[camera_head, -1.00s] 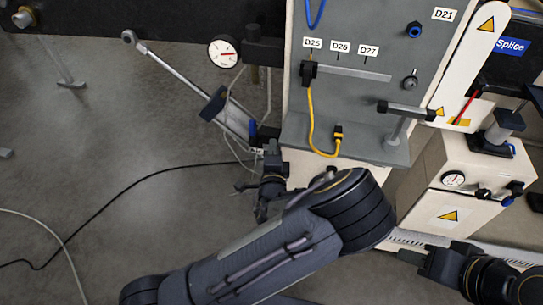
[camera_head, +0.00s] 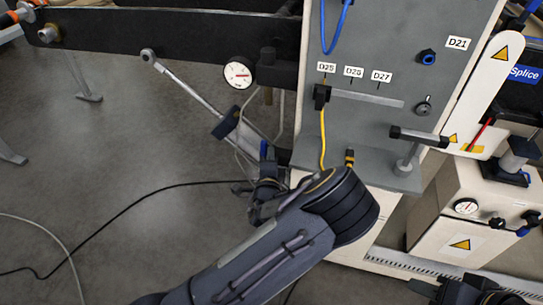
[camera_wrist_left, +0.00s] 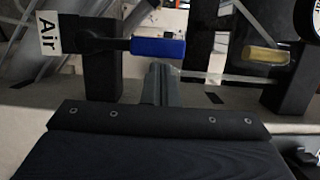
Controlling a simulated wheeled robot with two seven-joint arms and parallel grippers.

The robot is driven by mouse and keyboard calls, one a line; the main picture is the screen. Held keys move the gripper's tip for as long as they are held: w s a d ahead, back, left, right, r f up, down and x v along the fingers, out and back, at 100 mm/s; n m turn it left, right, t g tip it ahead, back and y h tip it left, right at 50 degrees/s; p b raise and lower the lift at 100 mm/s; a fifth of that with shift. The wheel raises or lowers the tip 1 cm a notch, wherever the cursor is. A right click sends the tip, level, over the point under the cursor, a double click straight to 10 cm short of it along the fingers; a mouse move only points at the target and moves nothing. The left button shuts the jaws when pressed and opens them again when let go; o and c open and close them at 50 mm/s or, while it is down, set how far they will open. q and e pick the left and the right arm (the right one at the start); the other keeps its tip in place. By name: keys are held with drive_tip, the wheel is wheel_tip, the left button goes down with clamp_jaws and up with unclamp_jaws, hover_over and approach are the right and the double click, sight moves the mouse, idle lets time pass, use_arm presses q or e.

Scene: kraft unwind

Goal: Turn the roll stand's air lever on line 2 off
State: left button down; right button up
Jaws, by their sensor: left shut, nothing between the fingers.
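The air lever has a blue handle (camera_wrist_left: 158,47) on a dark stem and lies roughly level beside a white "Air" label (camera_wrist_left: 47,32) in the left wrist view. In the head view its blue end (camera_head: 264,150) shows small at the foot of the grey panel. My left gripper (camera_wrist_left: 160,84) is shut and empty, with its fingertips just below the blue handle in the wrist view. Whether they touch it I cannot tell. In the head view my left gripper (camera_head: 265,180) is dark and partly hidden by its arm. My right gripper (camera_head: 428,289) is at the bottom edge, its jaws unclear.
A yellow handle (camera_wrist_left: 265,55) sits to the right of the blue one. A round gauge (camera_head: 238,75) and a slanted metal rod (camera_head: 185,85) are at the stand. The grey panel (camera_head: 375,60) with a yellow cable (camera_head: 322,140) rises behind my left arm.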

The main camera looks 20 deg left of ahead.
use_arm(q)
drive_tip(key=shift+a, duration=0.1)
drive_tip(key=shift+a+n, duration=0.2)
drive_tip(key=shift+n, duration=0.2)
